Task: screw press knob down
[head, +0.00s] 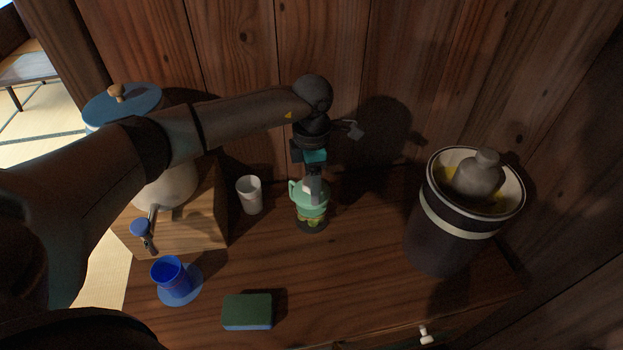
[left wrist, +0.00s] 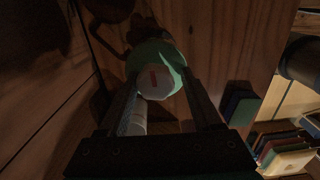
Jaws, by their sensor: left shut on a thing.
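A small press (head: 309,206) with a pale green top, a side handle and greenish contents stands upright on the wooden counter, near the back wall. Its knob (left wrist: 153,80), whitish and round with a red mark on top, shows in the left wrist view above the round green top (left wrist: 160,54). My left gripper (head: 314,184) comes down from above and is shut on the knob, with a finger on each side. The fingers hide most of the knob in the head view. My right gripper is not in view.
A white cup (head: 250,194) stands close left of the press. A blue cup (head: 171,277) and a sponge (head: 247,311) are in front. A dark crock (head: 440,238) with a grey weight (head: 478,174) stands right.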

